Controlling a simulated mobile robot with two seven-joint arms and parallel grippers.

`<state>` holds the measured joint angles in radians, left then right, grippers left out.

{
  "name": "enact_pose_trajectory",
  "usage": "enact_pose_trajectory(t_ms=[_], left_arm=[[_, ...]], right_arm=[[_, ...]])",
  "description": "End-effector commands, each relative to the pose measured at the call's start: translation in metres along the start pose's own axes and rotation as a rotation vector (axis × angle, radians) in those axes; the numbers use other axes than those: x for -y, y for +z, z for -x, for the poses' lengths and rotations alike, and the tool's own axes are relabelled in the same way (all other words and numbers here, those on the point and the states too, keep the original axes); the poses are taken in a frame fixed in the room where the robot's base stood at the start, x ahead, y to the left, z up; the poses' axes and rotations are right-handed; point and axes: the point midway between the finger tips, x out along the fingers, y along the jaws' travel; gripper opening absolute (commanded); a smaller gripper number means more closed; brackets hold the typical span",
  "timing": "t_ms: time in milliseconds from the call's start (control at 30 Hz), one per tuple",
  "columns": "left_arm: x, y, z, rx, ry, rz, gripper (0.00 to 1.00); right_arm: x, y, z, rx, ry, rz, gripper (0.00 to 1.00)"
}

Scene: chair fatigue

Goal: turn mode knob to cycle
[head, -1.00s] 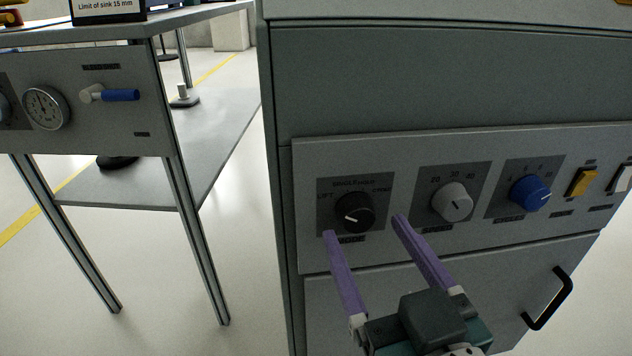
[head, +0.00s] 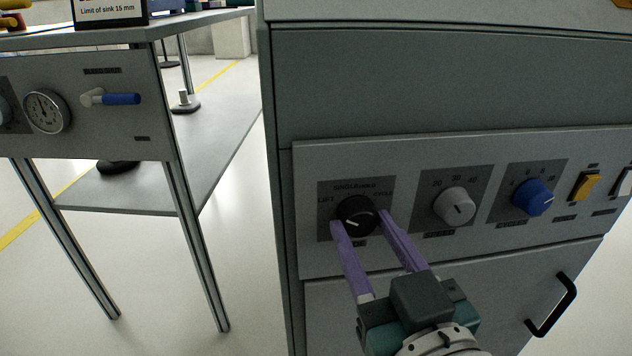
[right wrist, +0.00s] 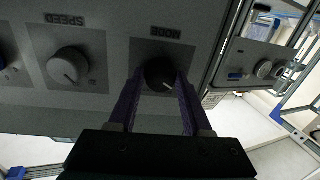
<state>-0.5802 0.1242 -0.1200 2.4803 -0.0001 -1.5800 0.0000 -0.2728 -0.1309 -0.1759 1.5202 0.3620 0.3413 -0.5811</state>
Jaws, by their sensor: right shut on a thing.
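The black mode knob (head: 357,213) is on the cabinet's control panel, with a dark label plate behind it. "LIFT" is at its left, "SINGLE" above, and what looks like "CYCLE" at its right. A short white mark shows on the lower left of its face. My right gripper (head: 359,220) is shut on the knob, one purple finger on each side. My left gripper is not in view.
Right of the knob are a grey speed knob (head: 455,207), a blue knob (head: 532,197) and a yellow switch (head: 586,186). A black drawer handle (head: 553,306) stands out below. A metal-legged table with a gauge (head: 46,111) is at the left.

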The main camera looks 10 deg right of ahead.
Motion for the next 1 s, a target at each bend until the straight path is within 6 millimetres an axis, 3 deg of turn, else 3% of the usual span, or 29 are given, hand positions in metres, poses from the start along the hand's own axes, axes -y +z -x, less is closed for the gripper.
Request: enact_pose_trajectory(t_ms=[167, 567, 1000], left_arm=[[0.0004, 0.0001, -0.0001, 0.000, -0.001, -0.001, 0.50], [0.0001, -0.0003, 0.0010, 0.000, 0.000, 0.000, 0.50], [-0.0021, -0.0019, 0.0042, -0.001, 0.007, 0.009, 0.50]], right_arm=[[0.0000, 0.0001, 0.0001, 0.000, 0.000, 0.000, 0.00], [0.0002, 0.0000, 0.0001, -0.005, 0.000, -0.052, 0.00], [0.0016, 0.0007, -0.0002, -0.034, 0.001, -0.390, 0.00]])
